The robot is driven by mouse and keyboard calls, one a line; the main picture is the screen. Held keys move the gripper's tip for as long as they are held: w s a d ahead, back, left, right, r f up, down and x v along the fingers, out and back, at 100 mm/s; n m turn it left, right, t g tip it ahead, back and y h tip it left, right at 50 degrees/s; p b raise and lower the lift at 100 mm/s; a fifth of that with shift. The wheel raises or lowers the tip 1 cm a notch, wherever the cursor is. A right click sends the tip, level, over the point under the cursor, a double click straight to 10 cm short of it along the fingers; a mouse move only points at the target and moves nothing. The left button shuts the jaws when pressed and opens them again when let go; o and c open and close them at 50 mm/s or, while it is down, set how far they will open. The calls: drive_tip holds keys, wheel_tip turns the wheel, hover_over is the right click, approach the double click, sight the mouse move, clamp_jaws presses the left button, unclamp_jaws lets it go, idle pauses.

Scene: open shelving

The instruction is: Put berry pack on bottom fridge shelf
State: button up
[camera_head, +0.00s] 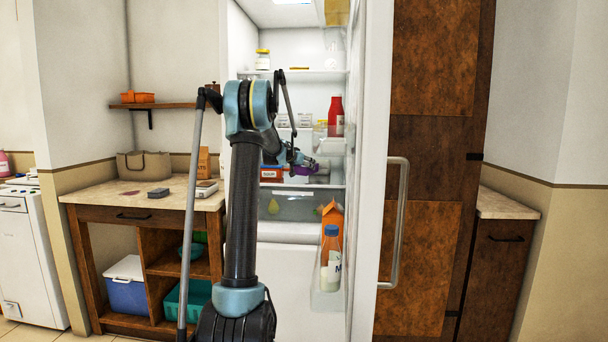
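My gripper (304,161) is inside the open fridge, low over a shelf (335,186) above the clear drawer. It is small and partly hidden by my arm. A small purple item (303,170), which may be the berry pack, is right at the fingertips. I cannot tell whether the fingers grip it or whether it rests on the shelf. A red and blue box (271,174) is on that shelf, just left of the gripper. My arm hides part of the fridge's left side.
The fridge door (373,230) is open at right, its bins holding a red bottle (336,116), a milk bottle (331,257) and an orange carton (332,217). Jars (305,120) stand on a higher shelf. A wooden counter (140,197) is at left.

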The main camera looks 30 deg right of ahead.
sight(305, 171)
drive_tip(key=shift+w+d+f, duration=0.1)
drive_tip(key=shift+f, duration=1.6)
drive_tip(key=o, duration=1.3)
drive_tip(key=shift+f, duration=0.1)
